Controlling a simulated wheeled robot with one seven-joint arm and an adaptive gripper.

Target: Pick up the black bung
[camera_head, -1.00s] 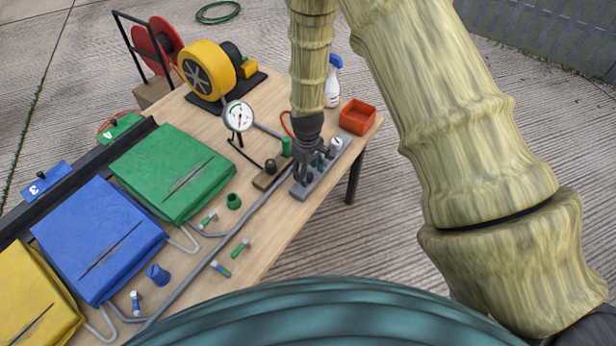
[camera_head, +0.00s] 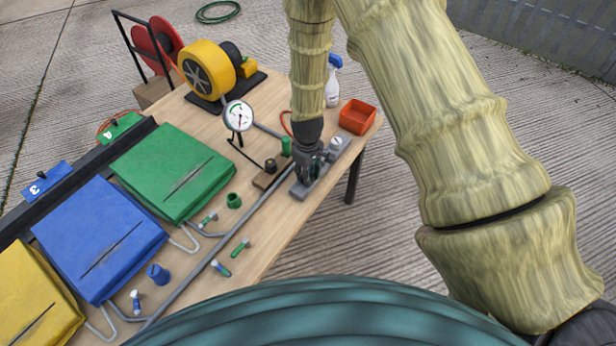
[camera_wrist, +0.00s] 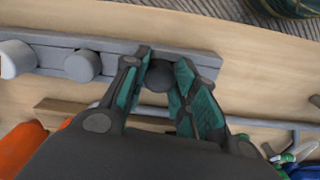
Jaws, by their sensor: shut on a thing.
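The black bung (camera_wrist: 158,76) shows in the wrist view as a dark round top between my fingertips, at the edge of a long grey rack (camera_wrist: 115,47). My gripper (camera_wrist: 160,62) is shut on it, with a teal-lined finger on each side. In the head view my gripper (camera_head: 310,172) is low over the grey rack (camera_head: 299,192) on the wooden table, and its fingers hide the bung. I cannot tell whether the bung is still seated in the rack.
Pale grey round pieces (camera_wrist: 82,66) stand on the rack beside my gripper. A wooden block with a dark knob (camera_head: 270,166), a green cylinder (camera_head: 286,146), an orange bin (camera_head: 357,117) and a spray bottle (camera_head: 333,85) are close by. A grey pipe (camera_head: 245,213) runs along the table.

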